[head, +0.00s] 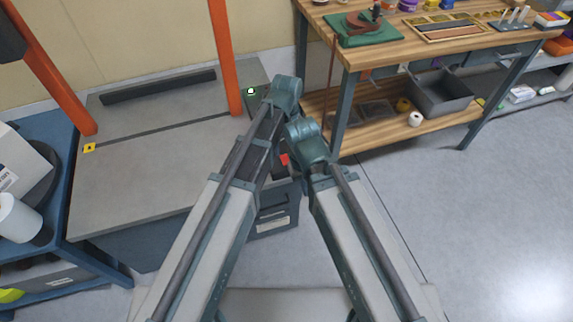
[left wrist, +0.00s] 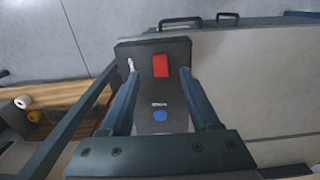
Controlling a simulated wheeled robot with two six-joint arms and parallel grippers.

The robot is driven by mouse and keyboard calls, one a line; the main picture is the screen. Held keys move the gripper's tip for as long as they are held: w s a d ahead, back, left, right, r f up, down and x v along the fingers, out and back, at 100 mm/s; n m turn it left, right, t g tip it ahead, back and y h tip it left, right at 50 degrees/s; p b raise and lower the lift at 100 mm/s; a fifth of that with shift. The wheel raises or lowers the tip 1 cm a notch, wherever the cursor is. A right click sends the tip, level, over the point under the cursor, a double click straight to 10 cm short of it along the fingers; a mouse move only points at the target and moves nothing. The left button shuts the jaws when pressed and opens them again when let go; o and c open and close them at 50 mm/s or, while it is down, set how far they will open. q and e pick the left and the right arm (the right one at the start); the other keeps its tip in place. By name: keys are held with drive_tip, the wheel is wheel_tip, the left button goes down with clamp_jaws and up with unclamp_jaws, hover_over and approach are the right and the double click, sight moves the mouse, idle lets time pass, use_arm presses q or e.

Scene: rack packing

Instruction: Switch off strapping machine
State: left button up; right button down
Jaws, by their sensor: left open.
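The strapping machine (head: 150,165) has a grey top and an orange arch, and stands at the left in the head view. A small green light (head: 251,91) glows beside the arch's right post. Its dark control box (left wrist: 178,48) carries a red switch (left wrist: 160,66) and a blue button (left wrist: 160,114); a bit of the red switch (head: 284,159) shows between my arms in the head view. My left gripper (left wrist: 158,72) is open and empty, its fingers spread on either side of the box's face. In the head view my arms hide most of the box. My right gripper is out of view.
A wooden workbench (head: 455,30) with a green mat (head: 362,28) and a grey bin (head: 440,92) on its shelf stands at the right. A blue cart (head: 60,255) with a white box (head: 22,165) is at the left. The floor at right is clear.

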sight(286, 159)
use_arm(q)
wheel_tip(286, 159, down, 7)
drive_tip(key=b, duration=0.5)
drive_tip(key=shift+r+b, duration=0.1)
drive_tip(key=shift+b, duration=0.25)
clamp_jaws()
